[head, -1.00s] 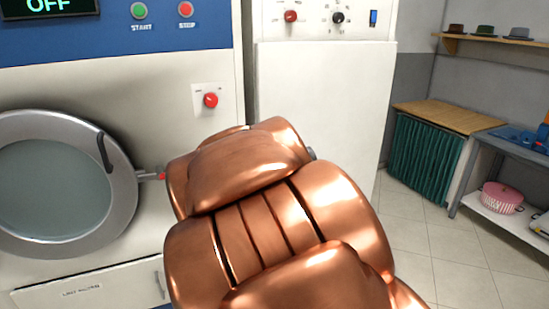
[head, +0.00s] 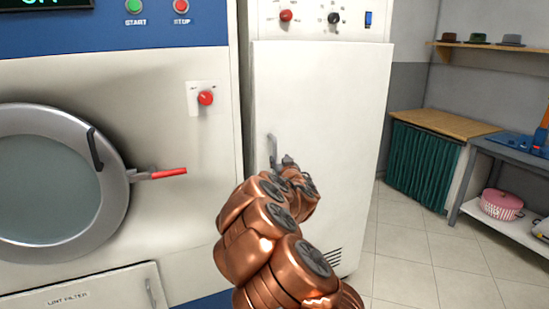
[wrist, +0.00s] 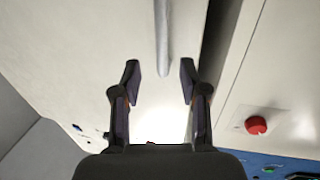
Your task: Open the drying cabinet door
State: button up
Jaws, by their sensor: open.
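The drying cabinet is the tall white unit in the middle of the head view, with its door (head: 330,120) closed. Its vertical grey handle (head: 272,148) is near the door's left edge. My gripper (head: 284,160) is at the lower part of the handle in the head view, small and partly hidden by my copper arm. In the wrist view, my gripper (wrist: 160,70) is open and empty. There the handle (wrist: 162,38) points down from the top edge, lined up with the gap between the fingers. I cannot tell whether they touch it.
Left stands a machine with a round glass door (head: 48,190), a red lever (head: 168,173) sticking out and a red knob (head: 205,98). A curtained counter (head: 425,165) and a shelf table (head: 505,150) stand right. The tiled floor (head: 400,240) before them is clear.

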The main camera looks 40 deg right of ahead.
aim_at(275, 154)
jog(key=shift+x, duration=1.15)
jog(key=shift+p+x, duration=0.35)
jog(key=shift+x, duration=2.45)
jog(key=shift+f, duration=0.15)
grip_shut()
